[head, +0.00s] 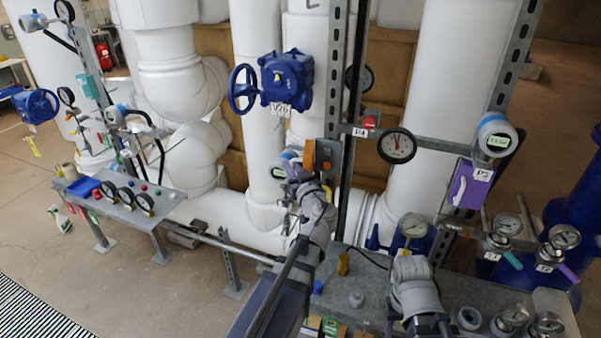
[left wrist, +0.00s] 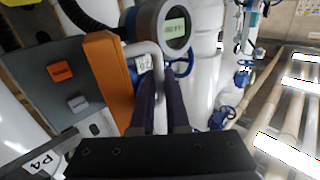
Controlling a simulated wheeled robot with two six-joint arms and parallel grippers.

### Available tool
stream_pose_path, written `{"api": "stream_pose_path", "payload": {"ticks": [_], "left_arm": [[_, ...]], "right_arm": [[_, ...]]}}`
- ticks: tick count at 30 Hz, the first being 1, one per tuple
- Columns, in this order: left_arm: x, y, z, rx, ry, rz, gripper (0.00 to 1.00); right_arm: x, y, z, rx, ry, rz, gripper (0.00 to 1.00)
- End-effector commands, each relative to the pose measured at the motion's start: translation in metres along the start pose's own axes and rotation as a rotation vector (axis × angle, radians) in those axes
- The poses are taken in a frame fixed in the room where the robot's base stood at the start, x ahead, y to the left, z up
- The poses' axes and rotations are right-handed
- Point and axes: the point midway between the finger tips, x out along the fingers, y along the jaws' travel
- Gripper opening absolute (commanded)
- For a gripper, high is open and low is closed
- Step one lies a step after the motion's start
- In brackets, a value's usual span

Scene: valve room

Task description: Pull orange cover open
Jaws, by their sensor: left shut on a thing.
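The orange cover (head: 309,155) stands out from a grey box (head: 327,158) on the metal post in the head view. In the left wrist view the orange cover (left wrist: 108,78) is seen nearly edge-on, swung away from the grey box face (left wrist: 35,75). An orange button (left wrist: 59,71) and a grey button (left wrist: 78,103) show on that face. A grey bent handle (left wrist: 153,50) is fixed to the cover. My left gripper (left wrist: 161,95) is shut on this handle, with one dark finger on each side. It also shows in the head view (head: 304,183). My right gripper's fingers are not visible.
A round device with a green display (left wrist: 175,25) is close beyond the handle. A blue valve actuator (head: 285,80) is above on a white pipe. A dial gauge (head: 397,146) and a purple box (head: 470,186) are to the right.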

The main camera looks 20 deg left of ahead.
Motion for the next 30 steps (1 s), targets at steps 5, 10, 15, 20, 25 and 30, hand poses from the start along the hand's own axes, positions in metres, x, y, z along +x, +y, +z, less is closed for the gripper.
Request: {"api": "stream_pose_path", "payload": {"ticks": [5, 10, 15, 20, 25, 30], "left_arm": [[0.012, -0.005, 0.0, 0.0, 0.001, 0.013, 0.0], [0.018, -0.007, 0.0, 0.001, 0.001, 0.009, 0.0], [0.02, -0.008, 0.0, 0.001, 0.001, 0.007, 0.0], [0.021, -0.008, 0.0, 0.002, 0.001, 0.006, 0.0], [0.021, -0.008, 0.0, 0.002, 0.002, 0.005, 0.0], [0.021, -0.008, -0.001, 0.003, 0.002, 0.005, 0.24]], "right_arm": [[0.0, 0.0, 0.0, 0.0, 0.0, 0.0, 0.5], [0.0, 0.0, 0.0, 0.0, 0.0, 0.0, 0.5], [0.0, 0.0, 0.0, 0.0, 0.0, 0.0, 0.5], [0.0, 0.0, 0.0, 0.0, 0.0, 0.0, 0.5], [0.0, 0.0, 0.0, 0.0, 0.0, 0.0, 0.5], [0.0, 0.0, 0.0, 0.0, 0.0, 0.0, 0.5]]}}
